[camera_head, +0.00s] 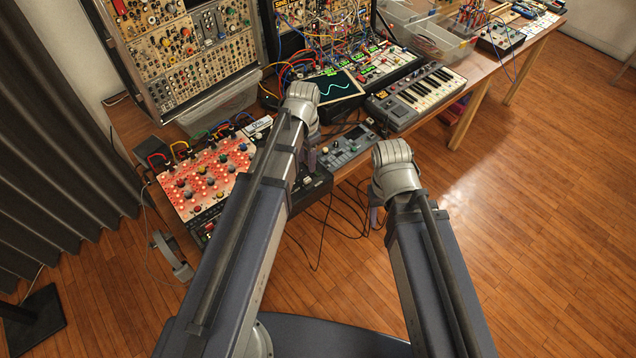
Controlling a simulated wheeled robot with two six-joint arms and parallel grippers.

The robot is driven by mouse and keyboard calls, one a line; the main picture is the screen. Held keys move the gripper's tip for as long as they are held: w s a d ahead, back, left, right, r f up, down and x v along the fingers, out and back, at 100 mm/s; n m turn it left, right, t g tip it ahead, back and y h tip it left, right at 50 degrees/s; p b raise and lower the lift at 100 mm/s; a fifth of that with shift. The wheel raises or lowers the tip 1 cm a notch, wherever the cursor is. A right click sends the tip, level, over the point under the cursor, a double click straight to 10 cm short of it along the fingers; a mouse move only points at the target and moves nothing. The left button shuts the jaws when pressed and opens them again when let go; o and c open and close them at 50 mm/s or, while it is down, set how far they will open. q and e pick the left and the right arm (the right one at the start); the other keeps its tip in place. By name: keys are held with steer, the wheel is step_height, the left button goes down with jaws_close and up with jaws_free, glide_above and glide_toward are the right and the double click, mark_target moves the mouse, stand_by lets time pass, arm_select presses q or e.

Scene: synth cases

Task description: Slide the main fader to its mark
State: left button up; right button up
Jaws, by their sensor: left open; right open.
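I cannot make out the main fader or its mark; they are too small or hidden. A small grey console (349,147) with buttons and a dark display lies near the table's front edge. A red-lit panel (208,178) with knobs and patch cables lies left of my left arm. My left gripper (309,160) points down between my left forearm and the grey console, mostly hidden by the arm. My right gripper (375,214) hangs down beyond the table's front edge, mostly hidden behind my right wrist. Both are open, and I see nothing held in them.
A small keyboard (416,96) stands right of the console. A screen with a wave trace (335,87), tall modular racks (185,45) and tangled cables (320,40) stand behind. A clear plastic bin (430,40) is at the back. Loose cables hang below the table edge. The right-hand floor is clear.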

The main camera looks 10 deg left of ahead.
mark_target(307, 179)
arm_select(q)
steer(key=shift+f, duration=0.15)
step_height(307, 179, down, 8)
steer(key=b, duration=0.8)
steer(key=shift+r, duration=0.2)
jaws_close()
stand_by(1.0)
